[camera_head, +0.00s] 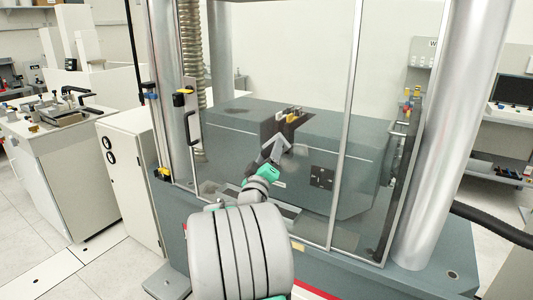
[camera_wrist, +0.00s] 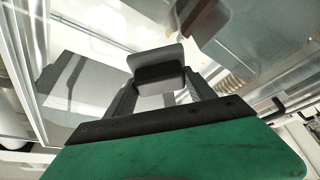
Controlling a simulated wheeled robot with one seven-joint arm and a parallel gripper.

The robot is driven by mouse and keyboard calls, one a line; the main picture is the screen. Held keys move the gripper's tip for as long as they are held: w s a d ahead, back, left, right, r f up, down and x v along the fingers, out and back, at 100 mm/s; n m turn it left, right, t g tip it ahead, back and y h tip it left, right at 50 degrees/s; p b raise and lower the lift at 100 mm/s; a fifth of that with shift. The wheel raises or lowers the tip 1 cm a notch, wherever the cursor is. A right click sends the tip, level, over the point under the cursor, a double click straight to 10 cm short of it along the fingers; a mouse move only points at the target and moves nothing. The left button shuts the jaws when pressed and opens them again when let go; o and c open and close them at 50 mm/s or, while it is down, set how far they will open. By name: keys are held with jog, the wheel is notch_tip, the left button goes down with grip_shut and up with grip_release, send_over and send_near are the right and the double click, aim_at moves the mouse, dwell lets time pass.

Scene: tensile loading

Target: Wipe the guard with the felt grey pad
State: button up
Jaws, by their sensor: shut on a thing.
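The guard is a clear panel in a pale metal frame (camera_head: 346,120) on the front of the testing machine. My gripper (camera_head: 272,157) is in front of its lower middle. In the wrist view my gripper (camera_wrist: 160,92) is shut on the grey pad (camera_wrist: 155,56), which has a flat light grey face and a dark block behind it. The pad faces away from my wrist, close to the clear panel. I cannot tell whether it touches. The pad is hard to make out in the head view. Faint darker patches show around the panel, but I cannot tell whether they are marks on it.
Thick silver columns (camera_head: 452,130) stand on both sides. A dark fixture with yellow parts (camera_head: 289,118) is seen through the panel. Black handles (camera_head: 190,128) and yellow-tipped fittings stick out at the left frame. A white cabinet (camera_head: 130,165) and a bench with tools are left.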

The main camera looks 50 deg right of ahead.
jog(key=shift+s+d+r+p, duration=0.15)
jog(key=shift+s+p, duration=0.55)
jog(key=shift+s, duration=1.1)
jog(key=shift+s+d+f+p, duration=0.2)
jog(key=shift+s+p, duration=0.45)
jog(key=shift+s, duration=1.15)
jog(key=s+p, duration=0.2)
jog(key=shift+s+d+r, duration=0.15)
jog(key=shift+s+r, duration=0.15)
jog(key=shift+s, duration=0.1)
jog(key=shift+s+f+p, duration=0.15)
jog(key=shift+s+p, duration=0.35)
jog(key=shift+p, duration=0.15)
jog(key=shift+f, duration=0.1)
jog(key=a+b, duration=0.4)
jog(key=a, duration=0.2)
jog(key=shift+s+b, duration=0.25)
jog(key=shift+b, duration=0.1)
jog(key=shift+a, duration=0.1)
